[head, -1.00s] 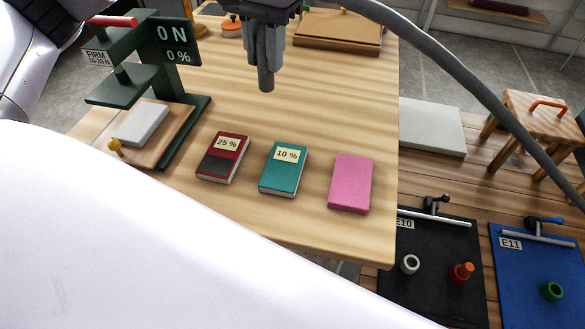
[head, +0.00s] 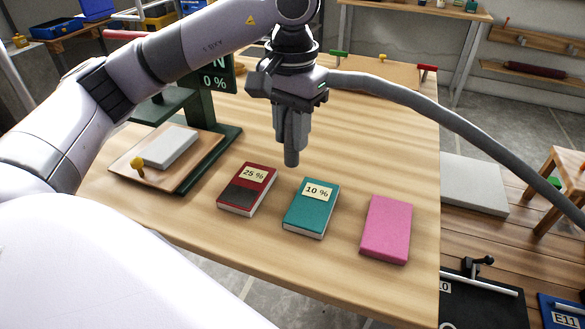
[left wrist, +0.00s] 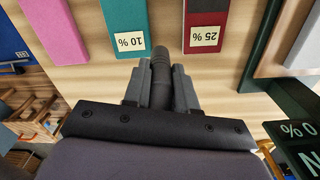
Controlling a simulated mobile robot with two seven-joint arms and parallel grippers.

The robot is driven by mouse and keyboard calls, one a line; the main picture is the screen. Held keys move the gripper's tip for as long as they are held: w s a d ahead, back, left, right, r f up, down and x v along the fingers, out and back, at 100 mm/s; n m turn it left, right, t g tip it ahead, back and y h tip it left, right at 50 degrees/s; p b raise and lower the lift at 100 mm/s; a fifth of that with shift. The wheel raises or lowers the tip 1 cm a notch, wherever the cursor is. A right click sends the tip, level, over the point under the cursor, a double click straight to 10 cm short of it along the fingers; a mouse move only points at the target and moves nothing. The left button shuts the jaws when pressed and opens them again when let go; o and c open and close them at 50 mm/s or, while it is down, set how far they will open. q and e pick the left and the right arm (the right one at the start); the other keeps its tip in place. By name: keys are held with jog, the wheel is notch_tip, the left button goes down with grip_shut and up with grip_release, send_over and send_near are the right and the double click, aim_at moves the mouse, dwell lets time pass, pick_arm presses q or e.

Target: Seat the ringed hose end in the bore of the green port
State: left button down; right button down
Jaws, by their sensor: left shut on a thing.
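My left gripper (head: 291,138) is shut on the grey hose end (head: 292,158), whose dark tip points down below the fingers. It is held above the wooden table, behind the red and teal books. The grey hose (head: 440,112) runs from the gripper off to the right. In the left wrist view the hose end (left wrist: 160,55) sticks out beyond the fingers (left wrist: 150,88). I cannot make out its ring clearly. The green port is not in view now; only a corner of the blue E11 board (head: 565,312) shows. My right gripper is not in view.
A red book (head: 247,190), a teal book (head: 312,210) and a pink book (head: 386,228) lie on the table (head: 370,290). A dark green press stand (head: 208,130) stands at left. The black board (head: 470,300) and a stool (head: 560,165) are at right.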

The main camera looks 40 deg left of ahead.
aim_at(292, 162)
pick_arm(q)
jog(key=shift+f, duration=3.2)
jog(key=shift+b, duration=0.3)
jog(key=shift+f, duration=0.2)
jog(key=c, duration=0.9)
grip_release()
jog(key=shift+r, duration=0.1)
